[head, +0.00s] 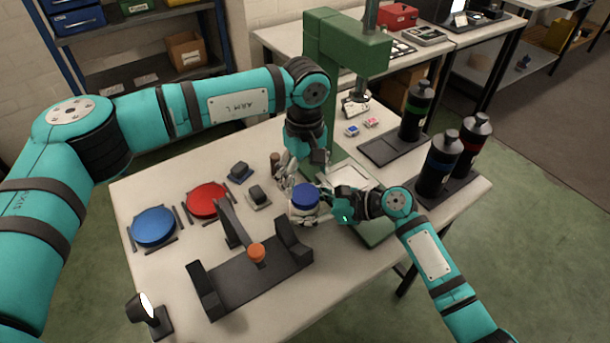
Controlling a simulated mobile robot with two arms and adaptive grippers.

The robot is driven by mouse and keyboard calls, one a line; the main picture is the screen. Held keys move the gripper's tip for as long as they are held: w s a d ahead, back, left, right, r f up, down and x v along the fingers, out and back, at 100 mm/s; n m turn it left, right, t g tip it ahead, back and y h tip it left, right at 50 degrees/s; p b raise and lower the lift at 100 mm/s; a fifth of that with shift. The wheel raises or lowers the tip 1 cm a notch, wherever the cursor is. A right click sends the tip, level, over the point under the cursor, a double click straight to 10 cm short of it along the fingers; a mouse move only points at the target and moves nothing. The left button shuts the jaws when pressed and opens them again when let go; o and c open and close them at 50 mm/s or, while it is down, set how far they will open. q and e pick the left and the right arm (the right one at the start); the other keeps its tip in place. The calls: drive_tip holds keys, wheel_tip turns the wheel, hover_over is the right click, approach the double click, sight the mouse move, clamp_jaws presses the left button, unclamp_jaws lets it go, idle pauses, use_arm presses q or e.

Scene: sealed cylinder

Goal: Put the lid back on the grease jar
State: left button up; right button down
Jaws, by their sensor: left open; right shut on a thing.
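The grease jar (303,215) has a pale body and stands near the middle of the table. A blue lid (305,194) sits on its top; I cannot tell whether it is fully seated. My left gripper (286,184) is open, just behind and to the left of the jar, apart from the lid as far as I can see. My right gripper (326,206) comes in from the right and is shut on the jar's side; its fingertips are small and partly hidden.
Blue (154,226) and red (207,199) discs lie at left. A black cradle (250,285) with an orange-ended lever stands in front. A green press (320,90) rises behind the jar. Dark bottles (437,165) stand at right. The table's front right is clear.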

sight(305, 194)
use_arm(q)
drive_tip(key=n, duration=0.3)
drive_tip(key=r+n, duration=0.1)
drive_tip(key=n, duration=0.3)
drive_tip(key=shift+d, duration=0.1)
drive_tip(key=n, duration=0.4)
drive_tip(key=shift+s+r+n, duration=0.1)
drive_tip(key=shift+r+n, duration=0.3)
drive_tip(key=n, duration=0.4)
drive_tip(key=shift+r+n, duration=0.3)
drive_tip(key=shift+n, duration=0.1)
drive_tip(key=n, duration=0.5)
drive_tip(key=shift+r+n, duration=0.4)
drive_tip(key=shift+f, duration=4)
